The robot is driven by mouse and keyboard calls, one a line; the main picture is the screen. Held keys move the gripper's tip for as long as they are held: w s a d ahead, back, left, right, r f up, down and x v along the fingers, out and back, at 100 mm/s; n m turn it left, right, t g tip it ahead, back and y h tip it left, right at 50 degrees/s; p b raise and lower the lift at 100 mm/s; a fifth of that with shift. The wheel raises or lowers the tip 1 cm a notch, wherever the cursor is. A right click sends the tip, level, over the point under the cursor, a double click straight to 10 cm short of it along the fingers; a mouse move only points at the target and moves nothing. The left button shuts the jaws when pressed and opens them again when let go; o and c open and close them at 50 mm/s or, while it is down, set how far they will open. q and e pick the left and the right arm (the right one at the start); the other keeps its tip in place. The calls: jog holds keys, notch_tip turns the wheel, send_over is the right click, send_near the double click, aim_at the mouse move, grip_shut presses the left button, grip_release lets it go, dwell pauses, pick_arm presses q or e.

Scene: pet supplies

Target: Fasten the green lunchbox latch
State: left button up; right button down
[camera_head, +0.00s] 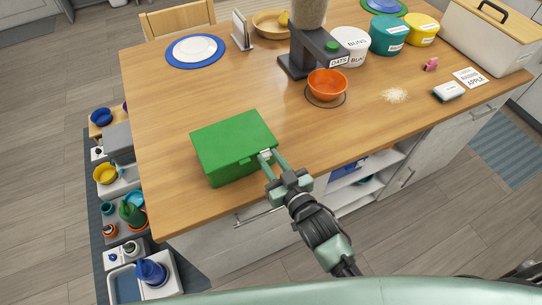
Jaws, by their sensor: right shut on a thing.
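The green lunchbox (228,141) sits near the front edge of the wooden table with its lid down. Its front side faces me. My right gripper (268,158) reaches up to the front right part of the lunchbox. It is shut on a small pale piece there, which looks like the lunchbox latch (264,153). The fingers partly hide the latch, so I cannot tell whether it is fastened. My left gripper is not in view.
An orange bowl (327,84) stands right of the lunchbox, near a dispenser (306,45). A blue-rimmed plate (195,50) is at the back left. The wooden table (170,110) is bare left of the lunchbox.

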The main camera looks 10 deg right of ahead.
jog(key=c, duration=1.1)
grip_release()
jog(key=b+v, duration=0.2)
jog(key=v, duration=0.5)
jog(key=shift+s+d, duration=0.15)
jog(key=shift+s, duration=0.2)
